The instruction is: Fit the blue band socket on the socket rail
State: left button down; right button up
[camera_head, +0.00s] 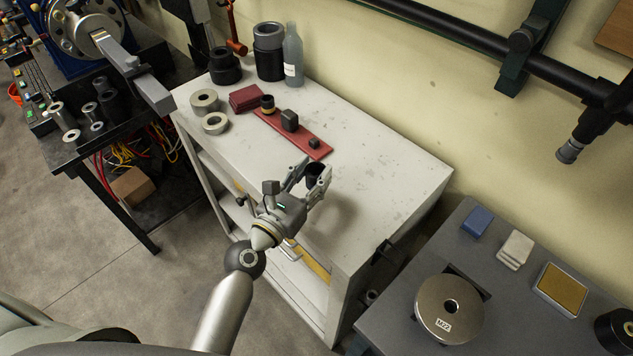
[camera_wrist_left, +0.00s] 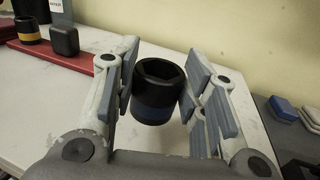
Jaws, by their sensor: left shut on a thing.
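The blue band socket (camera_wrist_left: 158,90) is a black cylinder with a blue band low on its side and an open top. It sits between the finger pads of my left gripper (camera_head: 318,174), which is shut on it above the front of the white bench. In the head view the socket (camera_head: 315,171) shows dark and partly hidden by the fingers. The red socket rail (camera_head: 271,121) lies on the bench beyond the gripper. My right gripper is out of view.
Grey rings (camera_head: 204,100), a dark red block (camera_head: 246,98), black cylinders (camera_head: 269,64) and a bottle (camera_head: 293,60) stand at the bench's back left. The white bench top (camera_head: 380,170) right of the rail is clear. A grey table (camera_head: 400,325) with a round weight (camera_head: 449,308) stands right.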

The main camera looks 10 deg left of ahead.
pick_arm(q)
jog(key=shift+r, duration=0.45)
jog(key=shift+w+r+p, duration=0.1)
jog(key=shift+w+p, duration=0.2)
jog(key=w+a+r+p, duration=0.1)
jog(key=w+r+p, duration=0.1)
jog(key=w, duration=0.5)
jog(key=w+a+r+p, duration=0.2)
jog(key=w+r+p, duration=0.1)
jog(key=w, duration=0.4)
jog(key=shift+a+p, duration=0.3)
jog(key=shift+p, duration=0.1)
jog(key=shift+s+r, duration=0.1)
notch_tip(320, 180, down, 6)
jog(key=b, duration=0.5)
jog(key=shift+f, duration=0.5)
jog(key=shift+f, duration=1)
dwell(1.0)
